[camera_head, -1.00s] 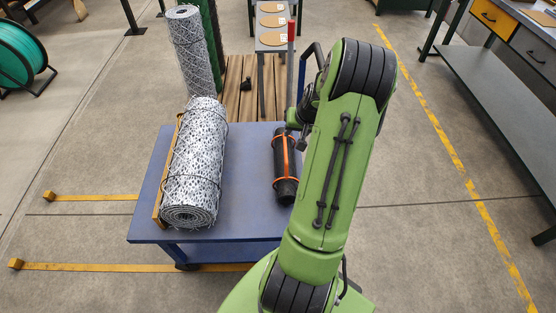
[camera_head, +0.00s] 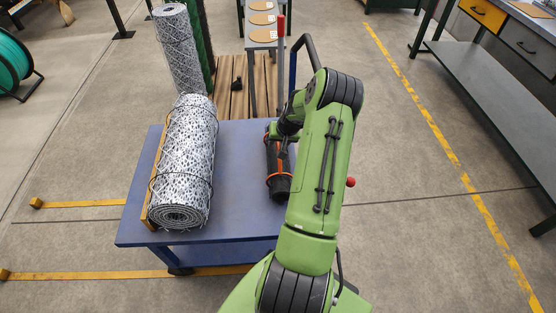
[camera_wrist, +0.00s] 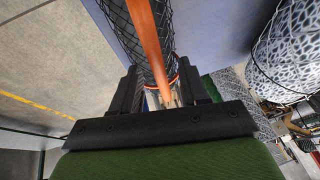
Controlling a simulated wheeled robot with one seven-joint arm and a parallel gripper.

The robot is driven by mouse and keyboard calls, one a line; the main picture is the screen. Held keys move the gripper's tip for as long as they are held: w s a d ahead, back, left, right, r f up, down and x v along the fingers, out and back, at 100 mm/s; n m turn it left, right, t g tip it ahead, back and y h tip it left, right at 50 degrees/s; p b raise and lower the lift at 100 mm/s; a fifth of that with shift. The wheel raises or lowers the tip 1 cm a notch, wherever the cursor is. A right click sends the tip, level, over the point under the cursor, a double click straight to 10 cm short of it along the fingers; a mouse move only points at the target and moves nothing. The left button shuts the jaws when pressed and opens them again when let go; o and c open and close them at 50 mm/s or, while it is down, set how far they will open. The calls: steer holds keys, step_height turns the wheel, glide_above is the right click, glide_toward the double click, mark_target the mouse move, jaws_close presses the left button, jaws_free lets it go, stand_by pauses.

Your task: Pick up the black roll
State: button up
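The black roll (camera_head: 279,187) lies lengthwise on the right part of the blue cart top, with orange straps around it. My gripper (camera_head: 283,148) is down at the roll's upper middle, and my arm hides part of it. In the wrist view, the dark mesh of the roll (camera_wrist: 122,22) and an orange strap (camera_wrist: 148,35) run in between the two fingers of my gripper (camera_wrist: 160,75). The fingers stand apart. I see no clear grip on the roll, and their exact contact with it is hidden.
A large silver mesh roll (camera_head: 185,165) lies on the left of the blue cart (camera_head: 232,222), against a wooden strip. An upright mesh roll (camera_head: 178,50) and a wooden pallet (camera_head: 229,95) stand behind. A grey workbench (camera_head: 500,95) is at right; the floor between is clear.

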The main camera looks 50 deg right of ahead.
jaws_close()
steer(key=shift+r, duration=0.1)
stand_by(1.2)
